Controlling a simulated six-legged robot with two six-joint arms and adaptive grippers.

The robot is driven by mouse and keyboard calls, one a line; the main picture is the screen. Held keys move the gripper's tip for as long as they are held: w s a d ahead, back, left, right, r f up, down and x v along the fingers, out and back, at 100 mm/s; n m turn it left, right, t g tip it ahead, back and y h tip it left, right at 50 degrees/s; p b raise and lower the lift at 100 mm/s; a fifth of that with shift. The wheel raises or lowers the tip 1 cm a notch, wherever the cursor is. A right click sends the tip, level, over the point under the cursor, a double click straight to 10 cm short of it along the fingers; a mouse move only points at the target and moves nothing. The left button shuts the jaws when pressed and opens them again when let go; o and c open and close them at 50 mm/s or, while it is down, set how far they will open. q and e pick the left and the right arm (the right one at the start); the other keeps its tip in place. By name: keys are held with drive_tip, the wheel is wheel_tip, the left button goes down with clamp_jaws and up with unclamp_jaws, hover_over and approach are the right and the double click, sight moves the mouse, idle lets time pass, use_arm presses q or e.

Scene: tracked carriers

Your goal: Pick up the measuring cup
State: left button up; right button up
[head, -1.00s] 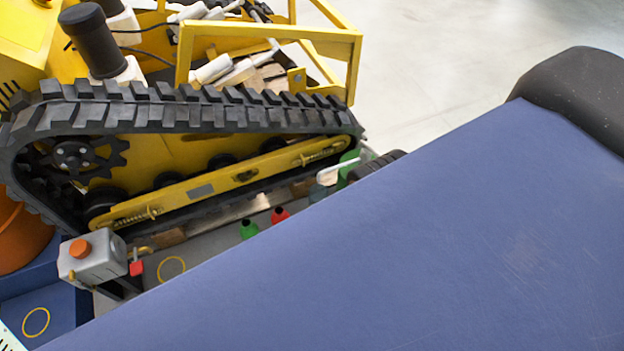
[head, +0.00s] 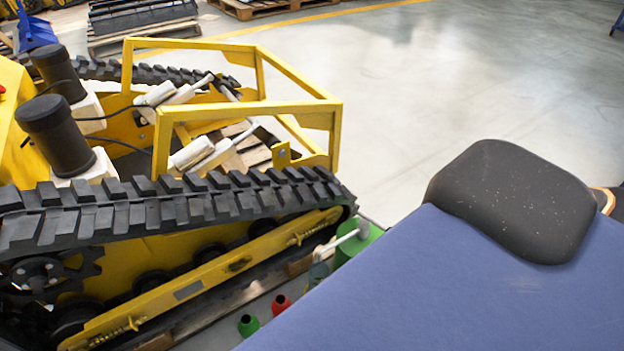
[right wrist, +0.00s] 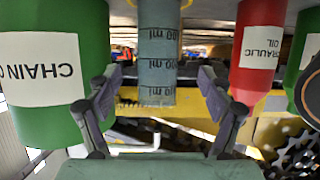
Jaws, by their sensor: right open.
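The measuring cup (right wrist: 158,48) is a grey-blue, see-through cylinder with dark ml marks in the right wrist view. It stands between the spread fingers of my right gripper (right wrist: 160,85), with gaps on both sides. The gripper is open and holds nothing. In the head view the cup (head: 318,271) shows as a small grey-teal shape beside a green container, partly hidden. My right gripper is not visible there, and my left gripper is in neither view.
A green chain oil container (right wrist: 55,75) is left of the cup; a red hydraulic oil bottle (right wrist: 257,55) is right of it. Another green bottle (head: 248,325) shows. A yellow tracked carrier (head: 190,290) stands behind. A large blue surface (head: 450,290) fills the lower right.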

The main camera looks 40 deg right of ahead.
drive_tip(key=shift+w+f, duration=0.15)
drive_tip(key=shift+w, duration=0.1)
drive_tip(key=shift+b+x, duration=0.6)
drive_tip(key=shift+x, duration=0.35)
drive_tip(key=b+x, duration=0.1)
drive_tip(key=x, duration=0.1)
drive_tip(key=b+x, duration=0.1)
drive_tip(key=x, duration=0.2)
drive_tip(key=shift+d, duration=0.2)
drive_tip(key=shift+w, duration=0.2)
drive_tip(key=c, duration=1.4)
